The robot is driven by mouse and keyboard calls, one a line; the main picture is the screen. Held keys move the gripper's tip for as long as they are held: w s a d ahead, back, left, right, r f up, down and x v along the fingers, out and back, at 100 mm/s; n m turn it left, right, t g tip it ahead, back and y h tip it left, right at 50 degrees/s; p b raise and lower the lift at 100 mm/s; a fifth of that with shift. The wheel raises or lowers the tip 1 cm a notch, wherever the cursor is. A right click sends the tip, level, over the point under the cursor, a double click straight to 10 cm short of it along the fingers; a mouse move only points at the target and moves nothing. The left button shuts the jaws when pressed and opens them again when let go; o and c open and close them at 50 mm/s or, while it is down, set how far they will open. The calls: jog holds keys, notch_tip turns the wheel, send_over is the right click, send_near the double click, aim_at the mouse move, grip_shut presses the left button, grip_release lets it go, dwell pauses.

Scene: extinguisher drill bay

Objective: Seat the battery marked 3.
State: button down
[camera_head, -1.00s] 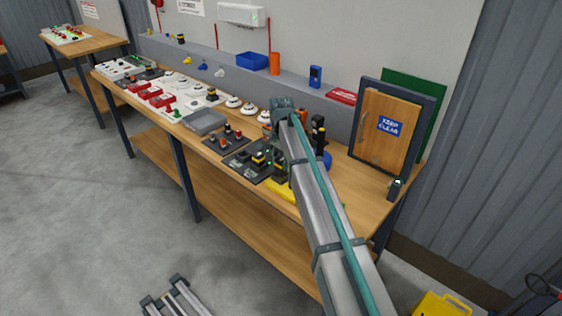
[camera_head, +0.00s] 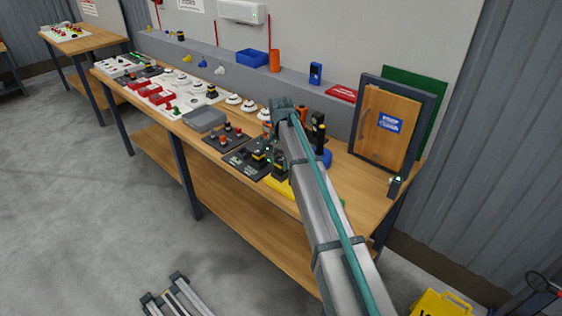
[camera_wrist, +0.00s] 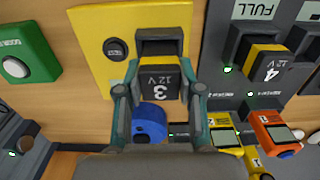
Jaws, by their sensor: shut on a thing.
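The battery marked 3 (camera_wrist: 160,83) is a black block with a yellow band and "12 V" on its face. My gripper (camera_wrist: 160,100) is shut on it, one finger on each side. The battery is at the dark socket (camera_wrist: 160,42) of a yellow plate (camera_wrist: 95,22) with a round TEST button (camera_wrist: 115,49). I cannot tell how deep it sits in that socket. A dark charger panel (camera_wrist: 218,40) labelled FULL is to the right and holds the battery marked 4 (camera_wrist: 265,62). In the head view my arm partly covers the yellow plate (camera_head: 275,186).
A blue round object (camera_wrist: 150,122) is just below the held battery. Yellow (camera_wrist: 222,136) and orange (camera_wrist: 274,132) pieces are at lower right. A green box (camera_wrist: 25,50) with a white button is at left. A small framed wooden door (camera_head: 385,125) stands on the bench's right end.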

jog(key=shift+f, duration=0.5)
dwell(0.3)
jog(key=shift+c, duration=1.6)
grip_release()
jog(key=shift+r, duration=0.1)
jog(key=shift+r+p, duration=1.85)
jog(key=shift+r, duration=1.6)
jog(key=shift+f, duration=0.1)
